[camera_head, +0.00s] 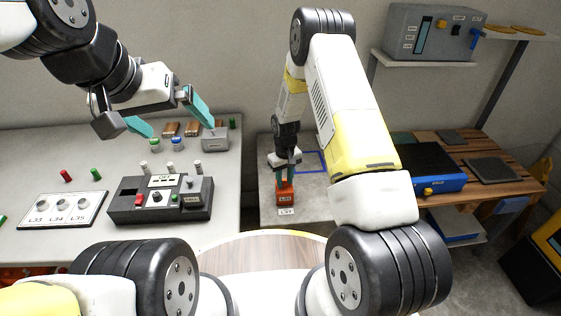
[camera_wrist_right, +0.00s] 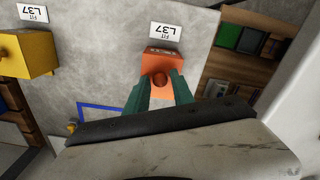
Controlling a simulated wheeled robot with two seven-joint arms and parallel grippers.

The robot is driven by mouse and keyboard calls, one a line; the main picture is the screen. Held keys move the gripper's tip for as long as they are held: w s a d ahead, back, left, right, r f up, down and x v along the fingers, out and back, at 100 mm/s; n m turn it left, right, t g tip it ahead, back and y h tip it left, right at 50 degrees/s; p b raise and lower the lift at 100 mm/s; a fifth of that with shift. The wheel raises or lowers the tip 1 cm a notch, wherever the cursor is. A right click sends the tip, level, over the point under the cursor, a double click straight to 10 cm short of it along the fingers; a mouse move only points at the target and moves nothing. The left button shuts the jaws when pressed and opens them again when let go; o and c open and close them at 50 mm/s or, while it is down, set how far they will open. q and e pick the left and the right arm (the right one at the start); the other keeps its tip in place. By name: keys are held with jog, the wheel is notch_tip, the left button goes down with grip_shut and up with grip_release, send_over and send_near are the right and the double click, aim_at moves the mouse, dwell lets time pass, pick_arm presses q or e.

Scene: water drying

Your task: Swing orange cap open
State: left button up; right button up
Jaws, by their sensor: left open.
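An orange block (camera_head: 285,197), dark on its upper front and with an L37 label in front, stands on the grey surface at the middle. In the right wrist view the orange block (camera_wrist_right: 160,60) shows a round red-brown knob (camera_wrist_right: 160,80). My right gripper (camera_head: 285,177) is just above the block, pointing down. In the wrist view its green fingers (camera_wrist_right: 160,84) lie on either side of the knob with a gap between them; contact is unclear. My left gripper (camera_head: 178,128) is open and empty over the left table, fingers wide apart.
The left table holds a dark control box (camera_head: 160,199), a white panel (camera_head: 62,210) with round sockets, and a small grey box (camera_head: 215,138). A blue device (camera_head: 430,168) sits on a wooden bench at right. A yellow block (camera_wrist_right: 26,54) stands nearby in the wrist view.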

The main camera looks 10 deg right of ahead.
grip_shut()
dwell(1.2)
